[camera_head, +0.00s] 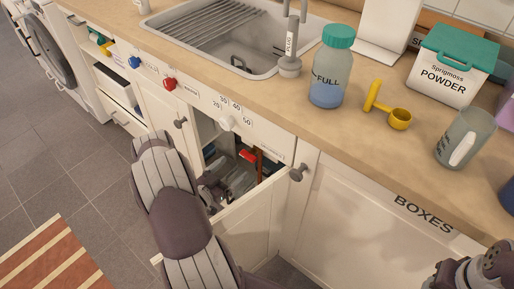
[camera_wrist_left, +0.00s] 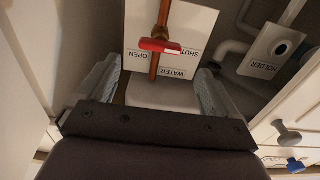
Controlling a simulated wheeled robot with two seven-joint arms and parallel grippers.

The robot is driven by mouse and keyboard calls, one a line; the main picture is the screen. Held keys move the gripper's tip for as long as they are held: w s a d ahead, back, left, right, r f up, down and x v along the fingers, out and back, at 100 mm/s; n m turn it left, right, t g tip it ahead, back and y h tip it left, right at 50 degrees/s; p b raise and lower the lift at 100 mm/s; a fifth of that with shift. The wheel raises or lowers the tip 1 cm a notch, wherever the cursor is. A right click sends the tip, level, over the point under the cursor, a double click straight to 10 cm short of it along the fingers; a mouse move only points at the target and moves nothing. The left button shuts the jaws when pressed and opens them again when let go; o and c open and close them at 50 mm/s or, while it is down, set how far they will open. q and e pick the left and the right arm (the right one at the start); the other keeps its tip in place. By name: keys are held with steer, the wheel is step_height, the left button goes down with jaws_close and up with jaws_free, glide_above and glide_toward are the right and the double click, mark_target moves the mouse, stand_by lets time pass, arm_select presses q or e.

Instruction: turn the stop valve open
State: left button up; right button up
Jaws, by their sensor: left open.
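The stop valve has a red handle (camera_head: 248,156) on a copper pipe (camera_head: 259,165) inside the open cabinet under the sink. In the left wrist view the red handle (camera_wrist_left: 160,46) lies crosswise over the upright copper pipe (camera_wrist_left: 154,66). Behind it a white plate (camera_wrist_left: 195,22) reads upside down, with OPEN left of the pipe, SHUT right of it and WATER below. My left gripper (camera_wrist_left: 157,70) is open and empty. Its fingers stand apart on either side, short of the handle. My right gripper or wrist (camera_head: 475,272) shows only partly at the bottom right.
An open white cabinet door (camera_head: 240,215) stands close beside my left arm. A HOLDER plate (camera_wrist_left: 272,48) and grey pipes are to the right inside. A knobbed panel (camera_head: 215,108) is above the opening.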

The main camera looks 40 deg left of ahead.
mark_target(246, 157)
arm_select(q)
steer(key=w, duration=0.3)
steer(key=w+b, duration=0.1)
steer(key=w, duration=0.3)
steer(key=w+d, duration=0.1)
steer(key=w, duration=0.2)
steer(key=shift+w, duration=0.15)
steer(key=c, duration=1)
